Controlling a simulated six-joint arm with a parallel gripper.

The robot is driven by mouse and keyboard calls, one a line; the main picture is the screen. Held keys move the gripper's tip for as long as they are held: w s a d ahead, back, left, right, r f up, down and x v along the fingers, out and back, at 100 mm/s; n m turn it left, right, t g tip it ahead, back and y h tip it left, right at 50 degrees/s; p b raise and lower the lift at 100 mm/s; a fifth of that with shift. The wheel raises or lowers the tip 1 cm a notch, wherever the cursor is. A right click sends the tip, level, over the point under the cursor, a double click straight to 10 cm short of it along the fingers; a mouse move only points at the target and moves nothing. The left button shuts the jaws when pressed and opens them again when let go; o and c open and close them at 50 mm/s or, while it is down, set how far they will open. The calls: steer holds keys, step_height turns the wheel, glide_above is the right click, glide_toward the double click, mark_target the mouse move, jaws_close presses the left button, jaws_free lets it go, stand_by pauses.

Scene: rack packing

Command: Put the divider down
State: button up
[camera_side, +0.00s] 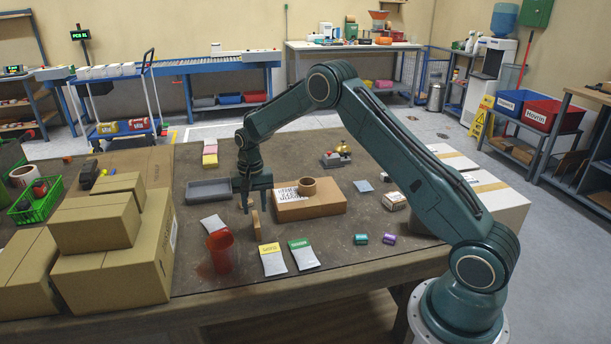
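My gripper (254,207) points down over the middle of the work table, with its fingers just above and around the top of a small thin tan piece (255,223). This piece stands upright and may be the divider; its lower end is at or close to the table top. At this size I cannot tell whether the fingers press on it or stand apart from it. A shallow grey tray (207,192) lies just left of my gripper, partly behind it.
A flat cardboard box (318,206) with a tape roll (307,187) is close on the right. Stacked cartons (113,273) fill the left. Bare table (345,250) shows at front right.

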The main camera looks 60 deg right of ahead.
step_height(320, 180, up, 7)
stand_by(0.3)
steer(key=shift+f, duration=0.15)
stand_by(0.3)
step_height(320, 180, up, 12)
steer(key=f+n+t, duration=0.1)
steer(key=n, duration=0.1)
glide_above(256, 219)
steer(key=s+a, duration=0.4)
steer(key=s, duration=0.2)
steer(key=s+a+r+n+t, duration=0.2)
steer(key=s+a+r, duration=0.1)
steer(key=s+r, duration=0.5)
steer(key=s+a+n+t, duration=0.1)
steer(key=s+a+n, duration=0.1)
steer(key=s, duration=0.9)
steer(key=s+a+n+t, duration=0.1)
steer(key=s+a+n, duration=0.2)
steer(key=s, duration=0.9)
steer(key=shift+s+r+t, duration=0.2)
steer(key=shift+s+t, duration=0.05)
steer(key=shift+t, duration=0.05)
